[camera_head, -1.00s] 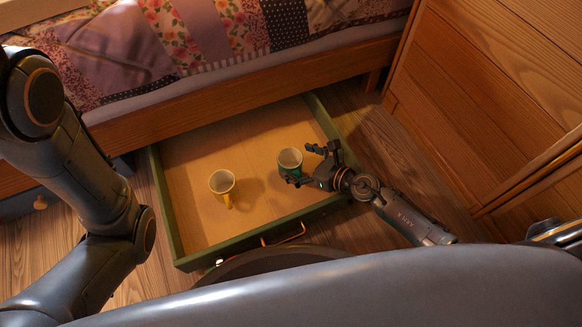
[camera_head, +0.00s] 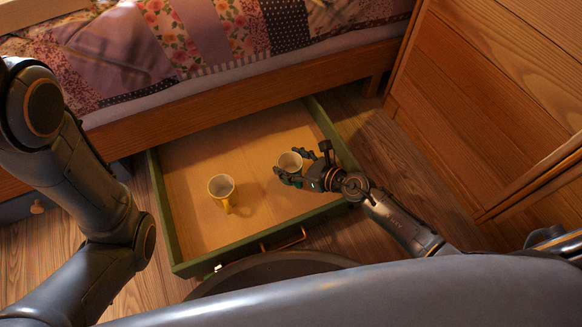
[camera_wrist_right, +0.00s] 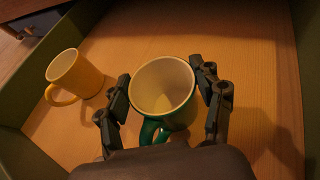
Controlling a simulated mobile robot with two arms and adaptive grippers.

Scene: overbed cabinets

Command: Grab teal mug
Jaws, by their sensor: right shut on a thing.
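The teal mug (camera_head: 290,162) stands in the open drawer, its pale inside facing up. In the right wrist view the teal mug (camera_wrist_right: 163,88) sits between the two fingers, with its green handle toward the palm. My right gripper (camera_head: 303,172) is shut on it, one finger on each side; the gripper also shows in the right wrist view (camera_wrist_right: 165,100). In the head view the gripper hides part of the mug's side. My left arm comes in at the left, but its gripper is out of view.
A yellow mug (camera_head: 222,188) stands to the left in the same green-edged drawer (camera_head: 185,262). The bed frame (camera_head: 240,82) is behind the drawer, and a wooden cabinet (camera_head: 490,95) stands at the right. The drawer floor between the mugs is clear.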

